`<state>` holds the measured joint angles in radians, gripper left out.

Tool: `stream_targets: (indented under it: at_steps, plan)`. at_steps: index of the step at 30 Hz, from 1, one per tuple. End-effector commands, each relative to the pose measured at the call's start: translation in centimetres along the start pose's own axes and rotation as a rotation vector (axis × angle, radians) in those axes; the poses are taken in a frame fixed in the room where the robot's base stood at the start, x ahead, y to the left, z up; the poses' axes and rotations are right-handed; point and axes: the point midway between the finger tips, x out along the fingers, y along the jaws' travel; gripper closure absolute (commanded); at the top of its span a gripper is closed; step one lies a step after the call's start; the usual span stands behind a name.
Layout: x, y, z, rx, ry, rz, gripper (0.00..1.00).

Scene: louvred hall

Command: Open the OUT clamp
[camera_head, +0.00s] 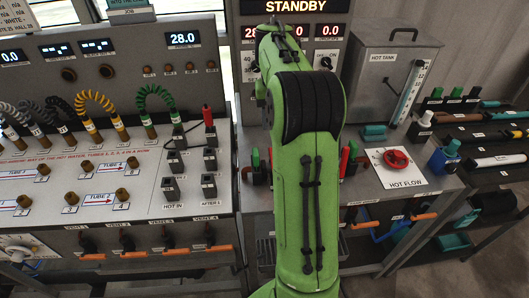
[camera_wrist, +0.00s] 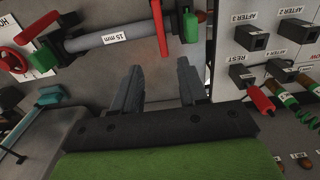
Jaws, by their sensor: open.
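No OUT label is readable, so I cannot tell which clamp it marks. In the wrist view, a grey tube marked 15 mm (camera_wrist: 118,33) runs between two green-and-red fittings. The right fitting has a green block (camera_wrist: 191,27) and a long red bar (camera_wrist: 160,28). The left fitting has a green block (camera_wrist: 42,57) with red parts. In the head view, green and red parts show left (camera_head: 256,160) and right (camera_head: 352,152) of my arm, which hides the middle. My gripper (camera_wrist: 158,82) is open and empty, its fingers pointing towards the tube, apart from both fittings.
A red HOT FLOW wheel (camera_head: 397,159) stands right of my arm, near the HOT TANK (camera_head: 392,75). The left panel has several black sockets (camera_head: 210,160) and coiled leads. A red plug (camera_wrist: 260,97) sits close right of my gripper. A STANDBY display (camera_head: 294,7) is behind.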

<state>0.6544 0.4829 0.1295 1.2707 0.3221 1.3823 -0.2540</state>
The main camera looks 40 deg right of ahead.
Motion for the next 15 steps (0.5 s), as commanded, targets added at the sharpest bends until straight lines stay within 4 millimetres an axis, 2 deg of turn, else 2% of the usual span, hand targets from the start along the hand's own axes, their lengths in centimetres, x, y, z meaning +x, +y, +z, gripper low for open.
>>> stream_targets:
  at_steps: [1,6,12,15]
  plan:
    - [2.1,0.0,0.1,0.001,-0.005,-0.001,0.57]
    - [6.5,0.0,0.1,-0.001,-0.006,-0.001,0.57]
    - [10.7,-0.1,0.0,-0.002,-0.002,0.0,0.57]
    - [11.9,0.0,0.0,-0.001,-0.002,0.0,0.57]
